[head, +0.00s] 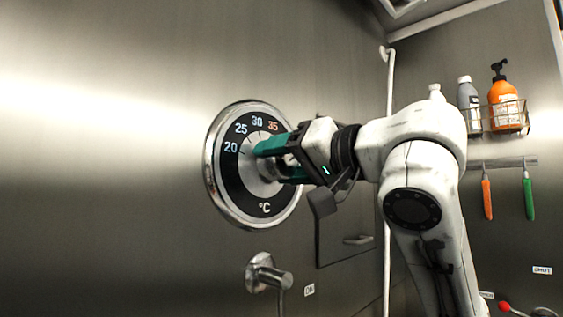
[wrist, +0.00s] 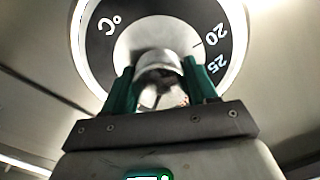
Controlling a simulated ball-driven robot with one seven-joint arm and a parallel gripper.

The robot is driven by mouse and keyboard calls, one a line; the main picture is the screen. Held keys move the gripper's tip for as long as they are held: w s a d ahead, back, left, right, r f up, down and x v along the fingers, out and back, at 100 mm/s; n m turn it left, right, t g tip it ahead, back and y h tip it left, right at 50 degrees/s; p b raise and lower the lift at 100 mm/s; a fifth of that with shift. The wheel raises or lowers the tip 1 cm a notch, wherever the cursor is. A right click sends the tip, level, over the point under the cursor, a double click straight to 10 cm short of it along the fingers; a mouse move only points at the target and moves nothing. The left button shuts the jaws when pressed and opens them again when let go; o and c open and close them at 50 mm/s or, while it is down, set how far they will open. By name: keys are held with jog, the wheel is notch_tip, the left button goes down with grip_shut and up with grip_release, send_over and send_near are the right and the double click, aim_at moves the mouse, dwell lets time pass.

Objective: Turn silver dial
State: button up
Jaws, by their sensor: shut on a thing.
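The silver dial (head: 262,180) is the round metal knob at the middle of a black temperature plate (head: 233,178) with a chrome rim, set on the steel wall. The plate reads 20, 25, 30 and an orange 35, with °C at the bottom. My gripper (head: 272,160) comes from the right, its green fingers on either side of the knob. In the wrist view the silver dial (wrist: 158,62) sits between both green fingers, which are shut on it. The fingers and hand hide part of the knob and the plate's right side. A thin mark shows near the 20.
A metal valve handle (head: 268,275) juts from the wall below the plate. A small hatch with a handle (head: 357,240) is behind my arm. At right, a wire rack (head: 485,119) holds a grey bottle (head: 468,96) and an orange pump bottle (head: 504,98). The wall left of the plate is clear.

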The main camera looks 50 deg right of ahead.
jog(key=c, duration=0.5)
jog(key=shift+o, duration=0.2)
jog(key=n, duration=0.4)
jog(key=shift+n+p, duration=0.4)
jog(key=n, duration=1)
jog(key=shift+n, duration=0.4)
jog(key=n, duration=0.5)
jog(key=shift+h, duration=0.4)
jog(key=shift+n, duration=0.3)
